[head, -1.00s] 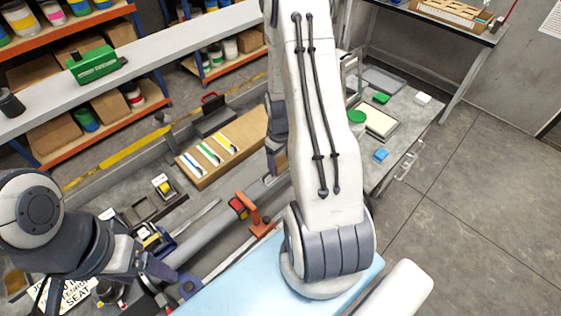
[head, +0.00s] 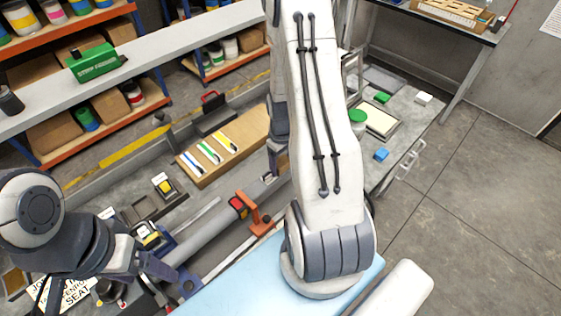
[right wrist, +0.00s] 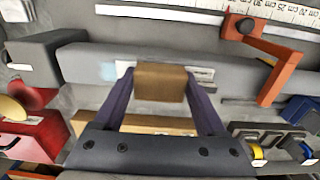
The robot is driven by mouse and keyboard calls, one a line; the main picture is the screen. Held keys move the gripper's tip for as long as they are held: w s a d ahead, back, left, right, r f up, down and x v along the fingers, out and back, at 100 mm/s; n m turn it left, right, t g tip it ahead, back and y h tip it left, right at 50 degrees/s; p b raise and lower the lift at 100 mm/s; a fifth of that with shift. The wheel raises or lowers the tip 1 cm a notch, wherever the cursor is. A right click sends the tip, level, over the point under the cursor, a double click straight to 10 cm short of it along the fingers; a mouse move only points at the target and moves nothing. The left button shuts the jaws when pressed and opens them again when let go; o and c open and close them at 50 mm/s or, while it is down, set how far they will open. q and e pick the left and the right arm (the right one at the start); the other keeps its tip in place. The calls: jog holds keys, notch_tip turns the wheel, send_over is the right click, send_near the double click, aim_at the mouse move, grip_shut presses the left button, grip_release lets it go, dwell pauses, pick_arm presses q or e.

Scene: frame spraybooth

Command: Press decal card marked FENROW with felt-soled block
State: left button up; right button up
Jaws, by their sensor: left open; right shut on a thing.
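My right gripper (right wrist: 161,88) is shut on a brown block (right wrist: 160,76) in the right wrist view. Behind the block runs a grey tube (right wrist: 90,66) with a pale, blurred patch (right wrist: 197,73) on it, partly covered by the block. I cannot tell whether block and tube touch, and no lettering on the patch is readable. In the head view my right arm hides the block. My left gripper (head: 168,278) is open at the lower left, near the grey tube (head: 196,240).
An orange bracket (head: 255,215) stands by the tube, also in the right wrist view (right wrist: 282,62). A wooden board (head: 222,150) carries blue, green and yellow strips. A side bench (head: 405,145) holds a tray. A long grey beam (head: 150,55) crosses behind.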

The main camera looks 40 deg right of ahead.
jog(key=shift+w, duration=0.5)
jog(key=shift+s+f, duration=0.1)
jog(key=shift+s, duration=0.45)
jog(key=shift+w, duration=0.55)
jog(key=shift+s, duration=0.3)
jog(key=shift+w+d, duration=0.1)
jog(key=shift+d, duration=1.25)
jog(key=shift+w+d+p, duration=0.15)
jog(key=shift+d+p, duration=0.15)
jog(key=shift+d, duration=1)
jog(key=shift+a, duration=1.85)
jog(key=shift+d, duration=1.9)
